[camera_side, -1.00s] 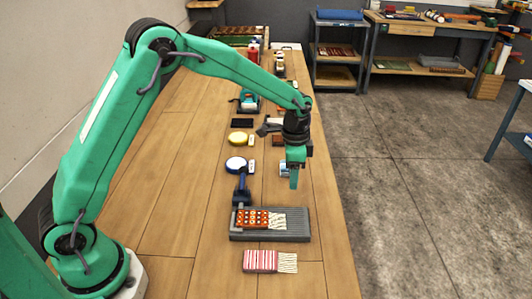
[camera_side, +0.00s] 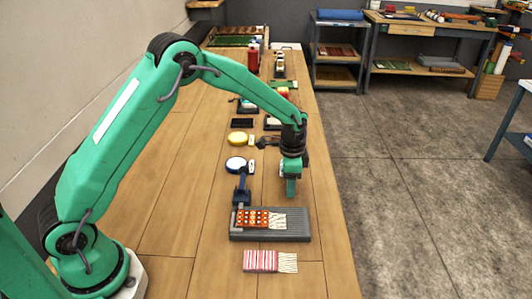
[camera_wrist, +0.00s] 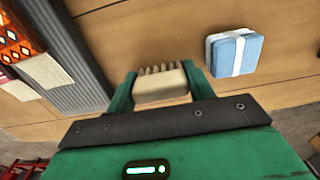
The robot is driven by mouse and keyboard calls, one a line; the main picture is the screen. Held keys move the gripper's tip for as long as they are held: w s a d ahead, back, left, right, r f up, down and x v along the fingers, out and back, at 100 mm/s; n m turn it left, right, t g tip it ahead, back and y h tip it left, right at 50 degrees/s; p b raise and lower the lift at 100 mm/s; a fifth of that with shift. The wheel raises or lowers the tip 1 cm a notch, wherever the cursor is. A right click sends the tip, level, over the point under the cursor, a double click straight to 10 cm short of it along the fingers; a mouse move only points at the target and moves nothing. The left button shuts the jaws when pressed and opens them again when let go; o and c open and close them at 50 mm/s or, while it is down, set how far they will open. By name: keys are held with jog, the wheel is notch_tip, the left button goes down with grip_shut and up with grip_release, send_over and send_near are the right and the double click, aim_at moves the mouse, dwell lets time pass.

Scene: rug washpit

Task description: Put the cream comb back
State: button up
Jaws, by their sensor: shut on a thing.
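The cream comb (camera_wrist: 160,84) is between the two fingers of my gripper (camera_wrist: 160,90) in the wrist view, its short teeth pointing away from the palm. My gripper is shut on it. In the side view my gripper (camera_side: 290,192) hangs over the right part of the bench, behind the grey ribbed board, and I cannot make out the comb there.
The grey ribbed board (camera_side: 300,232) holds an orange patterned rug piece (camera_side: 252,218). A red-striped piece (camera_side: 260,260) lies nearer. A blue block with a white band (camera_wrist: 222,58) lies beside my gripper.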

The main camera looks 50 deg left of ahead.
jog(key=shift+f, duration=0.15)
jog(key=o, duration=0.9)
notch_tip(320, 180, up, 11)
jog(key=shift+r, duration=0.65)
dwell(0.4)
